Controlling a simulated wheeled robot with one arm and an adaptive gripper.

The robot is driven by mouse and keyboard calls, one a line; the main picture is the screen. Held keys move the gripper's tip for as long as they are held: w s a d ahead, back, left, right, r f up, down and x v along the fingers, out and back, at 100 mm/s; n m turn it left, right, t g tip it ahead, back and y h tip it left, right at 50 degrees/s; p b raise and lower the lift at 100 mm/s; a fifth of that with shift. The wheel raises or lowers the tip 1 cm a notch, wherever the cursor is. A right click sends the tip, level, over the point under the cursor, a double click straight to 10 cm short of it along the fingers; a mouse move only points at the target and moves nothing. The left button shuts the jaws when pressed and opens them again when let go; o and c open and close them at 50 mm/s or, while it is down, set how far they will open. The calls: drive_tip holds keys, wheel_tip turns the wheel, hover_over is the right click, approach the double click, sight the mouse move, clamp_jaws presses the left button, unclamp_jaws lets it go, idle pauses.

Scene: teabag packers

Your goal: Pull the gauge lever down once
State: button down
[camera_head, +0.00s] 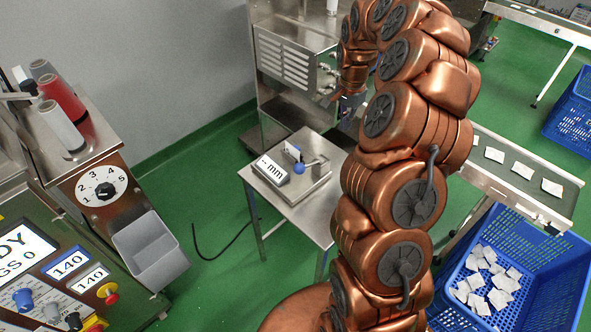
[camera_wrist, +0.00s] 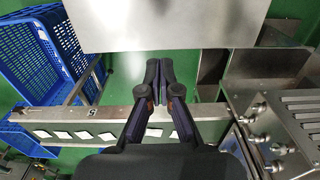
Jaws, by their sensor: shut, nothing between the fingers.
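The gauge (camera_head: 297,178) stands on a small steel table (camera_head: 305,214) in the middle of the head view. Its display (camera_head: 271,169) reads "-- mm". The gauge lever ends in a blue ball knob (camera_head: 299,168), which sits above the gauge's steel base.
A steel machine (camera_head: 297,60) stands behind the table. A conveyor (camera_head: 515,175) with teabags runs at the right, above a blue crate (camera_head: 545,275). A control machine (camera_head: 60,245) with a grey bin (camera_head: 150,250) stands at the left.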

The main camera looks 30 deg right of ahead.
sight(340, 165)
drive_tip(key=shift+f+b, duration=3.7)
drive_tip(key=shift+f, duration=3.7)
drive_tip(key=shift+s+a+f, duration=0.1)
drive_tip(key=shift+s+f, duration=0.05)
drive_tip(key=shift+f, duration=0.35)
drive_tip(key=shift+s+f+b, duration=0.1)
drive_tip(key=shift+f+b, duration=0.05)
drive_tip(key=shift+b, duration=0.15)
drive_tip(key=shift+s+a+f, duration=0.15)
drive_tip(key=shift+s, duration=0.05)
drive_tip(key=shift+w+r, duration=0.3)
drive_tip(key=shift+r, duration=0.3)
drive_tip(key=r, duration=0.5)
drive_tip(key=shift+w+d+r+p, duration=0.2)
drive_tip(key=shift+d+r+p, duration=0.1)
drive_tip(key=shift+p, duration=0.1)
wheel_tip(340, 165, up, 7)
drive_tip(key=shift+f+p, duration=0.15)
drive_tip(key=shift+p, duration=0.3)
